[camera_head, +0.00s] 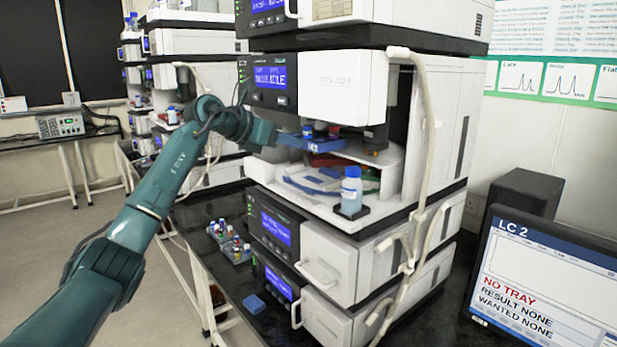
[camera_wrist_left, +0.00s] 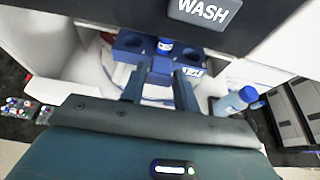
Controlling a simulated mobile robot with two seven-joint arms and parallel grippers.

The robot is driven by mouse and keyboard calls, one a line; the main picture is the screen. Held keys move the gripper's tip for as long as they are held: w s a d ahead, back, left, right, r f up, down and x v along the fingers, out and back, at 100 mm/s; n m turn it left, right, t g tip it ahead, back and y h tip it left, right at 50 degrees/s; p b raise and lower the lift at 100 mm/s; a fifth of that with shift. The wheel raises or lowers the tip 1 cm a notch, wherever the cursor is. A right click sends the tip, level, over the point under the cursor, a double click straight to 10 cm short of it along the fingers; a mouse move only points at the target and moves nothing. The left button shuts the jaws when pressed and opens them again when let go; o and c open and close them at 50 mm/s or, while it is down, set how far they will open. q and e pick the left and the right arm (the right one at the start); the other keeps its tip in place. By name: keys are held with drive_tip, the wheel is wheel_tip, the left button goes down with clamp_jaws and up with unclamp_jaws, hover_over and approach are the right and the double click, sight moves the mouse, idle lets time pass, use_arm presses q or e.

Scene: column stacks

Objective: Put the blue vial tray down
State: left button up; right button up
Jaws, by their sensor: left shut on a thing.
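The blue vial tray (camera_head: 326,146) is held level in the open bay of the near instrument stack, above the bay floor. A few small vials with red and blue caps stand in it. My left gripper (camera_head: 290,139) reaches in from the left and is shut on the tray's near side. In the left wrist view the two fingers of the left gripper (camera_wrist_left: 160,84) grip the blue vial tray (camera_wrist_left: 127,58), which shows round wells, a blue-capped vial and a white label. The white bay floor (camera_head: 310,203) has blue and red parts on it, partly hidden. My right gripper is not in view.
A blue-capped bottle (camera_head: 351,192) stands at the bay's front right corner. Instrument modules lie above and below the bay. A vial rack (camera_head: 232,243) and a small blue block (camera_head: 254,305) sit on the black bench. The monitor (camera_head: 545,280) reads "LC 2" and "NO TRAY".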

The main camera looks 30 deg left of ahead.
use_arm(q)
wheel_tip(320, 180, down, 8)
drive_tip(key=shift+f+p, duration=0.2)
drive_tip(key=shift+p, duration=0.2)
drive_tip(key=shift+f, duration=0.1)
drive_tip(key=o, duration=1)
